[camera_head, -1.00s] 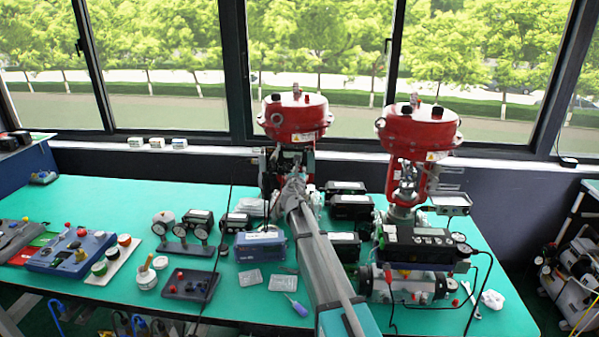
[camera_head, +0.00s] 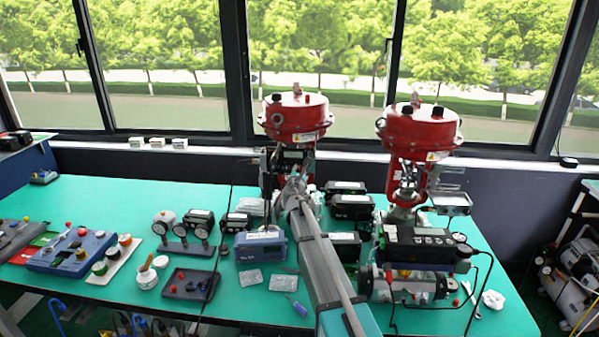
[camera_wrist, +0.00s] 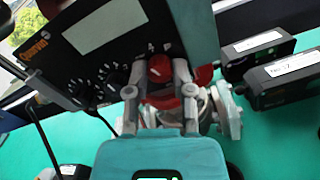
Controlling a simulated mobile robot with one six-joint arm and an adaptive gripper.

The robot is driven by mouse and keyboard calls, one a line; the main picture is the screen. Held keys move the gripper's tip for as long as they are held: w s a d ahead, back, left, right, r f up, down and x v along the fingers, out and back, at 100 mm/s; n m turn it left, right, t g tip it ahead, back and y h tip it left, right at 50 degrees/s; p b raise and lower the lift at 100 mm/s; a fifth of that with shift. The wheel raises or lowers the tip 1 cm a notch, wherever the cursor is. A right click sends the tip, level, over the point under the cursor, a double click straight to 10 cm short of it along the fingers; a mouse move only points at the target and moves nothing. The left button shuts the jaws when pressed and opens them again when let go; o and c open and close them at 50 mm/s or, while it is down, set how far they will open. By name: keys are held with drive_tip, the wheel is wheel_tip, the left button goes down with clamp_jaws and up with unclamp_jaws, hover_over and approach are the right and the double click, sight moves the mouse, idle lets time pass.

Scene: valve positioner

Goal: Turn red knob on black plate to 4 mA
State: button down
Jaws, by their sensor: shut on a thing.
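The red knob (camera_wrist: 159,68) sits at the right end of the row of knobs on the black plate (camera_wrist: 85,62) in the wrist view. My gripper (camera_wrist: 156,80) has one finger on each side of the knob and is shut on it. Small white marks curve around the knob's top; they are too blurred to read surely, and so is the knob's setting. Black knobs (camera_wrist: 117,75) sit left of it. In the head view my arm reaches to the left red valve (camera_head: 296,117), and it hides the knob and my fingertips.
A second red valve (camera_head: 418,132) with a black unit (camera_head: 420,240) stands to the right. Black boxes (camera_head: 345,246) lie close to my arm. A blue box (camera_head: 261,247) and a purple-handled screwdriver (camera_head: 298,307) lie left of my arm. The wrist view shows dark boxes (camera_wrist: 285,83) at right.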

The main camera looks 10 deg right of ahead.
drive_tip(key=shift+m, duration=2.3)
drive_tip(key=shift+c, duration=2.4)
unclamp_jaws()
drive_tip(key=v, duration=1.2)
